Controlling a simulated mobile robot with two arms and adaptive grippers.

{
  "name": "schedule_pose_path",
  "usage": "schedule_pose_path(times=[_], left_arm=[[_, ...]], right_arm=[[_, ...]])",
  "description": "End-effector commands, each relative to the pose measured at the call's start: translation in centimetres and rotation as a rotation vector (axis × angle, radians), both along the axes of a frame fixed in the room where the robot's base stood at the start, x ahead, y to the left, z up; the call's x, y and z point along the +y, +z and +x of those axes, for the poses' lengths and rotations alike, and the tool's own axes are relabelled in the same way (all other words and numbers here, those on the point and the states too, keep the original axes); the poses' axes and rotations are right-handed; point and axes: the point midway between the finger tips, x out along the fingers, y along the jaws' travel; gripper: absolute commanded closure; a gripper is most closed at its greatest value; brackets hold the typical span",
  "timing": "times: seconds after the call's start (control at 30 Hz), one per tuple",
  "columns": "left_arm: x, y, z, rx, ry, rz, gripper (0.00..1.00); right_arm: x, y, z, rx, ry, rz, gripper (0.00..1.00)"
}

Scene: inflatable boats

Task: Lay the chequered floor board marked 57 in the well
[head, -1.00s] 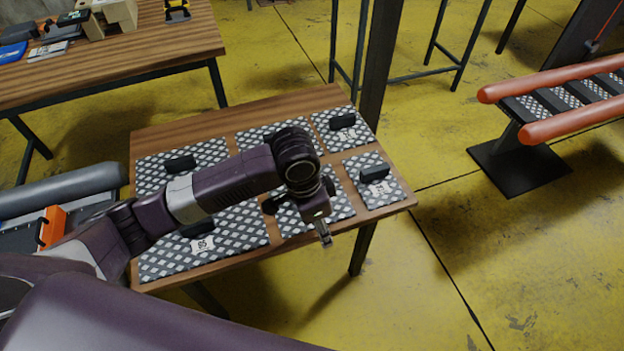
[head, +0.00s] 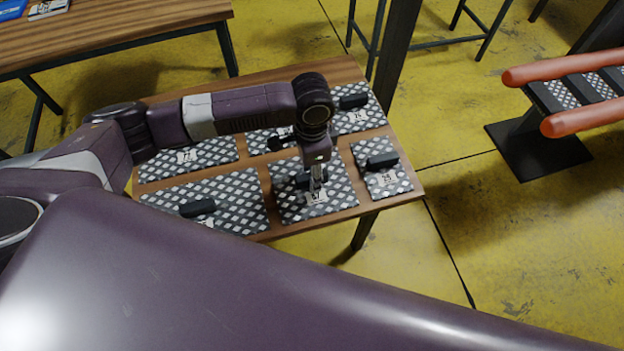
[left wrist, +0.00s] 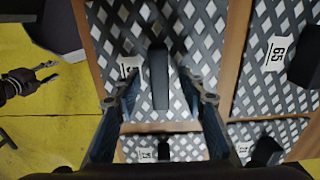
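Several chequered boards with black handles and white number tags lie on a wooden table. The front middle board (head: 340,196) has a tag that seems to read 57, partly covered by my left gripper (head: 315,188). In the left wrist view, my left gripper (left wrist: 160,95) is open. Its fingers stand either side of this board's black handle (left wrist: 159,80), with gaps on both sides. My right gripper (left wrist: 50,72) shows at the left wrist view's left edge, empty over yellow floor, its tips apart. Orange tubes (head: 565,68) flank slats and chequered boards at right; I cannot tell which gap is the well.
The wooden table (head: 343,74) also holds a board tagged 77 (head: 215,152) at back left and a small board (head: 398,185) at front right. A dark post (head: 400,45) rises behind the table. Yellow floor lies clear between table and boat stand (head: 540,150).

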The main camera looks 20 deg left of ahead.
Motion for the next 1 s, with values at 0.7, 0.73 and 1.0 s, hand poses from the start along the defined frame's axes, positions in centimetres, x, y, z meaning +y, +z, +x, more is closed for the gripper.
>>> schedule_pose_path(times=[0.7,0.73,1.0], left_arm=[[0.02,-0.95,-0.01,-0.001,-0.001,0.000,1.00],[0.03,-0.95,0.00,-0.001,0.000,0.000,1.00],[0.00,-0.85,0.06,-0.003,0.000,-0.001,1.00]], right_arm=[[0.02,0.01,0.04,0.000,-0.001,0.000,0.60],[0.02,0.01,0.04,0.000,-0.001,0.000,0.60],[0.03,0.03,0.03,0.000,-0.001,0.000,0.60]])
